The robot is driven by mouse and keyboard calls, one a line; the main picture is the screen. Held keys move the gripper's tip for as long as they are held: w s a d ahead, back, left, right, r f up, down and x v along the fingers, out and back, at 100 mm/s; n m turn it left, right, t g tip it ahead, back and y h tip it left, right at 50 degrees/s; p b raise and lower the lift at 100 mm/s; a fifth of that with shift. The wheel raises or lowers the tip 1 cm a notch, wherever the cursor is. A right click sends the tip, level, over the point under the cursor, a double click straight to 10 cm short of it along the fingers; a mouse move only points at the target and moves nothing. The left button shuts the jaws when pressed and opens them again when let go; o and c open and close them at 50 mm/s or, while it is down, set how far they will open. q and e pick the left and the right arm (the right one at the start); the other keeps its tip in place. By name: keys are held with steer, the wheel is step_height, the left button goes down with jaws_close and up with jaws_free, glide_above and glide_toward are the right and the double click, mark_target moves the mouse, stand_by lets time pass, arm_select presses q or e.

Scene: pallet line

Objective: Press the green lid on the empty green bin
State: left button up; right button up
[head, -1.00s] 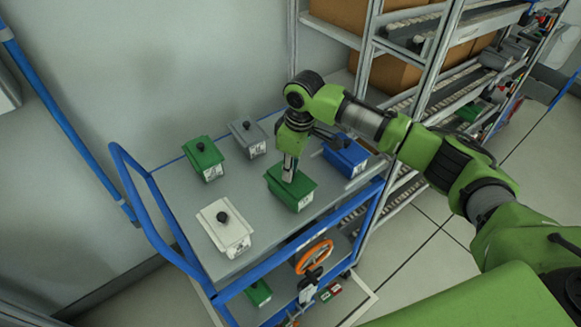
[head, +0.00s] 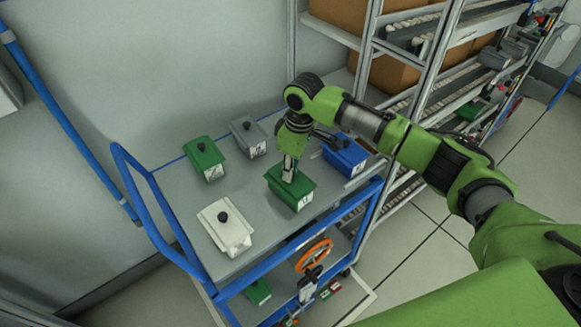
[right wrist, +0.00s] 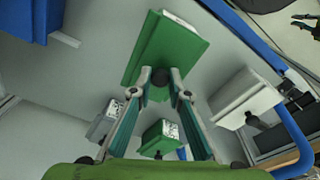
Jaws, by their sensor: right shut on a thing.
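The green bin (head: 302,203) stands upright on the grey top of the cart, with the green lid (head: 276,174) over its mouth. My right gripper (head: 288,180) points down from above, shut on the lid's black knob. The right wrist view shows the knob (right wrist: 160,77) between the two fingertips, with the green lid (right wrist: 172,50) beyond it. The lid looks seated on the bin, but I cannot tell whether a small gap is left. My left gripper is not in view.
A second lidded green bin (head: 205,158), a grey bin (head: 248,137), a white bin (head: 225,230) and a blue bin (head: 345,155) stand around it. The cart's blue rail (head: 165,235) edges the top. A roller rack (head: 430,50) stands behind at the right.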

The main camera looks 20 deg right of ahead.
steer(key=shift+f+p, duration=0.1)
steer(key=shift+p, duration=0.4)
stand_by(0.7)
steer(key=o, duration=1)
steer(key=shift+c, duration=0.2)
steer(key=o, duration=0.5)
steer(key=shift+r+p, duration=3.55)
steer(key=shift+p, duration=0.5)
